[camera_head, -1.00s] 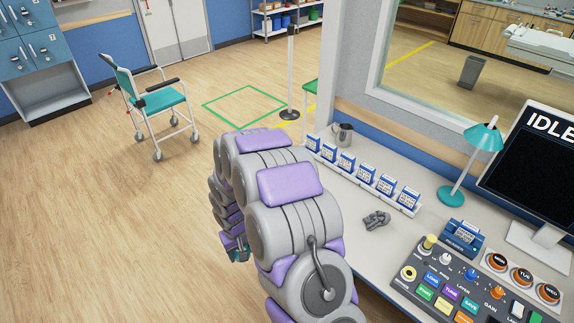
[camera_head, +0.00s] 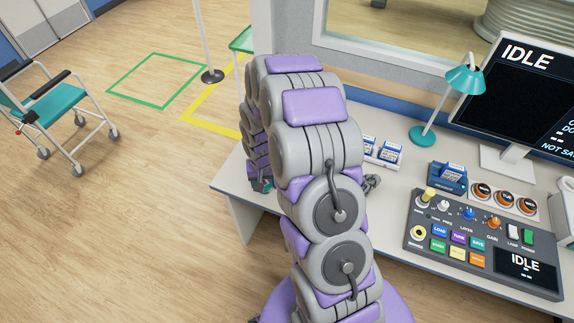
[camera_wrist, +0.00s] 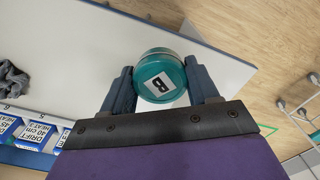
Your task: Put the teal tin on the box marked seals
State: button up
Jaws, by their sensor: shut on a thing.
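The teal tin (camera_wrist: 160,72) is round, with a letter B on a white label. In the wrist view it sits between the two dark blue fingers of my gripper (camera_wrist: 157,76), which is shut on it. In the wrist view the tin appears over the white desk top near its edge. In the head view my gripper (camera_head: 262,185) is mostly hidden behind my arm, and only a little teal shows there. No box that reads seals can be made out in either view.
The desk (camera_head: 235,187) carries blue-and-white boxes (camera_head: 390,152), a control panel (camera_head: 480,245), a teal lamp (camera_head: 465,80) and a monitor (camera_head: 515,105). A grey crumpled thing (camera_wrist: 12,80) lies on it. A teal wheelchair (camera_head: 50,105) stands left on open floor.

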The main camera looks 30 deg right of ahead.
jog(key=s+d+m, duration=0.3)
jog(key=d+m, duration=0.2)
jog(key=d, duration=0.2)
jog(key=s+d+m, duration=0.4)
jog(key=d+m, duration=0.1)
jog(key=d, duration=0.2)
jog(key=w+a, duration=0.1)
jog(key=w, duration=0.4)
jog(key=w+a+f, duration=0.1)
jog(key=w, duration=0.4)
jog(key=w+a+b, duration=0.1)
jog(key=w+a, duration=0.1)
jog(key=w, duration=0.3)
jog(key=shift+w+f, duration=0.25)
jog(key=shift+f, duration=0.1)
jog(key=shift+d+f+b, duration=0.1)
jog(key=shift+f+b, duration=0.4)
jog(key=shift+f, duration=1.25)
jog(key=o, duration=1.1)
jog(key=shift+c, duration=0.2)
